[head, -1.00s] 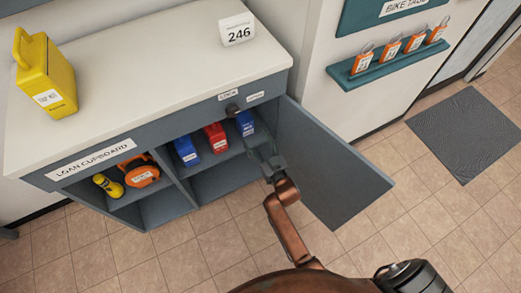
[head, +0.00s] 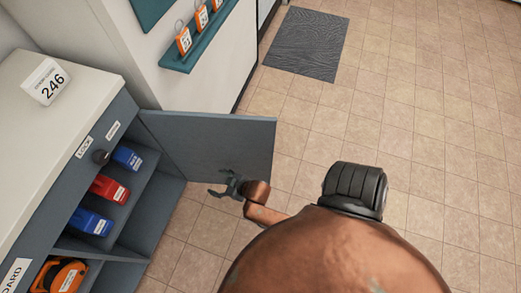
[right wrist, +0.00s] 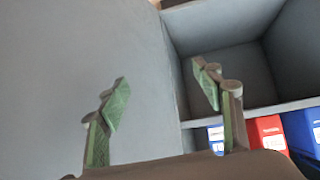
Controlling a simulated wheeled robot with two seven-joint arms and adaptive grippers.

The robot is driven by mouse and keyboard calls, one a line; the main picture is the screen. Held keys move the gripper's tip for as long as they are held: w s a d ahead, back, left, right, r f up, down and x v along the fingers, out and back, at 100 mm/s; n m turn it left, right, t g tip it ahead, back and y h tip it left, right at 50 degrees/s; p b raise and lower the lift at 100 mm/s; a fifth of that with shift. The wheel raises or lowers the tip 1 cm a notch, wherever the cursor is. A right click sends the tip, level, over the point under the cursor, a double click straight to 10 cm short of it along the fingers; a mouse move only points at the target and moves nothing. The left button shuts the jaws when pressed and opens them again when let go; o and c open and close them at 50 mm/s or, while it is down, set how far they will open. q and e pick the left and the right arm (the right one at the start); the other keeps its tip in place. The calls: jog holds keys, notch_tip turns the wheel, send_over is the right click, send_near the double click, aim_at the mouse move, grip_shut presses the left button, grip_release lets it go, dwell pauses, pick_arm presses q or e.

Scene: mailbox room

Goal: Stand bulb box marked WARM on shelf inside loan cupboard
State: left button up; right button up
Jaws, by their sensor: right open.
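The loan cupboard (head: 66,178) stands at the left with its grey door (head: 215,143) wide open. On its shelf stand a blue box (head: 127,157) nearest the door, a red box (head: 109,189) and another blue box (head: 91,221). Their labels are too small to read, so I cannot tell which says WARM. My right gripper (head: 222,187) is open and empty, in front of the opening beside the door, apart from the boxes. The right wrist view shows its spread fingers (right wrist: 162,90), with the red box (right wrist: 266,132) beyond. My left gripper is not in view.
An orange reel (head: 62,275) sits in the cupboard's other compartment. A 246 sign (head: 45,82) stands on the cupboard top. A teal ledge (head: 206,42) with orange tags is on the wall. The tiled floor (head: 420,110) at the right is clear, with a dark mat (head: 306,43).

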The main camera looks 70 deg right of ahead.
jog(key=s+a+r+n+g+y, duration=0.1)
jog(key=s+g, duration=0.8)
jog(key=s, duration=2.6)
jog(key=shift+a+g+y, duration=0.4)
jog(key=shift+a, duration=0.7)
jog(key=shift+w, duration=0.1)
jog(key=shift+c, duration=0.4)
